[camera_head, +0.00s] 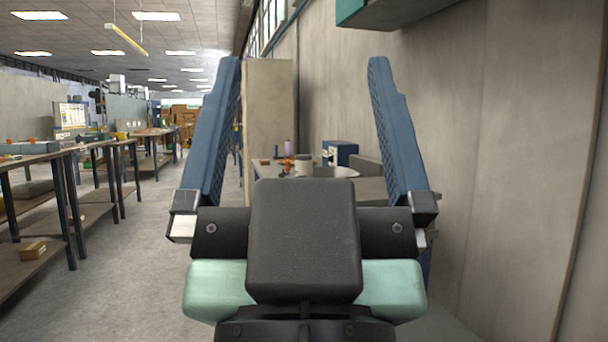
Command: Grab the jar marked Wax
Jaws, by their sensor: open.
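My gripper (300,75) fills the middle of the view, with its two blue fingers spread wide apart and nothing between them close by. Beyond it, between the fingers, a small pale jar with a dark lid (303,165) stands on a workbench (372,188). Any label on this jar is too small to read, so I cannot tell if it is marked Wax. My gripper's dark body hides the lower front of the bench.
Near the jar are orange items (286,164), a purple bottle (289,147) and a blue box (341,153). A tall beige cabinet (268,115) stands behind. A wall (500,170) runs along the right. Long shelved tables (35,160) stand left, with clear floor (145,250) between.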

